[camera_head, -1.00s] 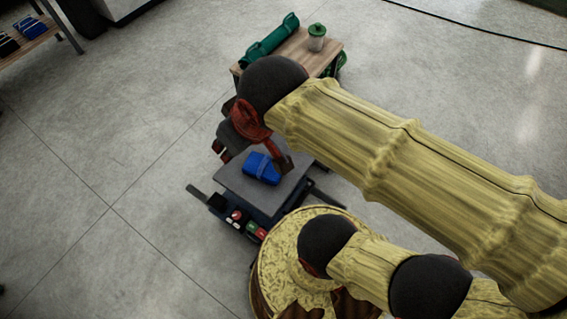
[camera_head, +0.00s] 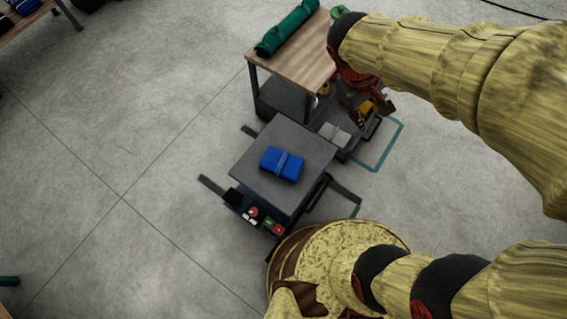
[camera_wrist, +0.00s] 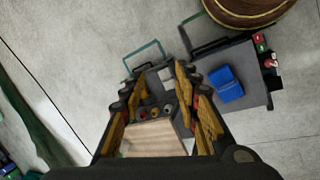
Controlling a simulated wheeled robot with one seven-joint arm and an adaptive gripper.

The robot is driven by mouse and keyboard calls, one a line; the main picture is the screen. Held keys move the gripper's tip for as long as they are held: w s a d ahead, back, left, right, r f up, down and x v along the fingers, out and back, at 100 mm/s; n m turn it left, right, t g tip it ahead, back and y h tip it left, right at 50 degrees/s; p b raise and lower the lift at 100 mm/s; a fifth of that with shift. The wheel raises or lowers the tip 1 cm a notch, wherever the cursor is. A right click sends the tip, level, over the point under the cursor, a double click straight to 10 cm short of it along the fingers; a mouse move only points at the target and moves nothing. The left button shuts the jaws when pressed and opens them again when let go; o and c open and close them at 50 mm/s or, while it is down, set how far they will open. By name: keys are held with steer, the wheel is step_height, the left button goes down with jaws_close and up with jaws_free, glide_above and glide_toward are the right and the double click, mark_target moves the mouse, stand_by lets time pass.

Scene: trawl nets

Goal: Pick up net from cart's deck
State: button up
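A folded blue net (camera_head: 282,165) with a band round its middle lies on the grey deck of the cart (camera_head: 262,139). The net also shows in the wrist view (camera_wrist: 226,84), right of my fingers, on the deck (camera_wrist: 255,92). My gripper (camera_head: 368,104) is up and to the right of the net in the head view, apart from it. In the wrist view my gripper (camera_wrist: 158,80) has its fingers spread with nothing held between them. My arm covers part of the area behind the cart in the head view.
A wooden-topped table (camera_head: 293,65) with a rolled green net (camera_head: 287,27) stands behind the cart. A small grey bundle (camera_head: 334,136) lies beside the cart's deck. Red, green and black controls (camera_head: 262,220) sit on its front edge. Open floor lies to the left.

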steer(key=w+a+f+n+h, duration=0.4)
steer(key=w+a+f+n, duration=0.25)
steer(key=f, duration=0.35)
steer(key=n+t+p, duration=0.2)
steer(key=n+t, duration=0.6)
steer(key=n, duration=0.6)
glide_above(282, 159)
steer(key=s, duration=0.1)
step_height(282, 159, down, 27)
steer(key=s+a+f+n+t+y, duration=0.1)
steer(key=s+a+f+n, duration=0.15)
steer(key=f, duration=0.35)
steer(key=s+a+f+n+t+y, duration=0.1)
steer(key=s+f+n+t+y, duration=0.1)
steer(key=f+n, duration=0.35)
steer(key=shift+m, duration=0.85)
steer(key=b+x, duration=0.1)
steer(key=x, duration=0.1)
steer(key=b+x, duration=0.1)
steer(key=x, duration=0.2)
steer(key=b+x, duration=0.1)
steer(key=x, duration=0.1)
steer(key=shift+s+d+f, duration=0.2)
steer(key=shift+d+f, duration=0.25)
steer(key=shift+c, duration=0.4)
steer(key=c, duration=0.7)
steer(key=shift+r, duration=0.1)
jaws_close()
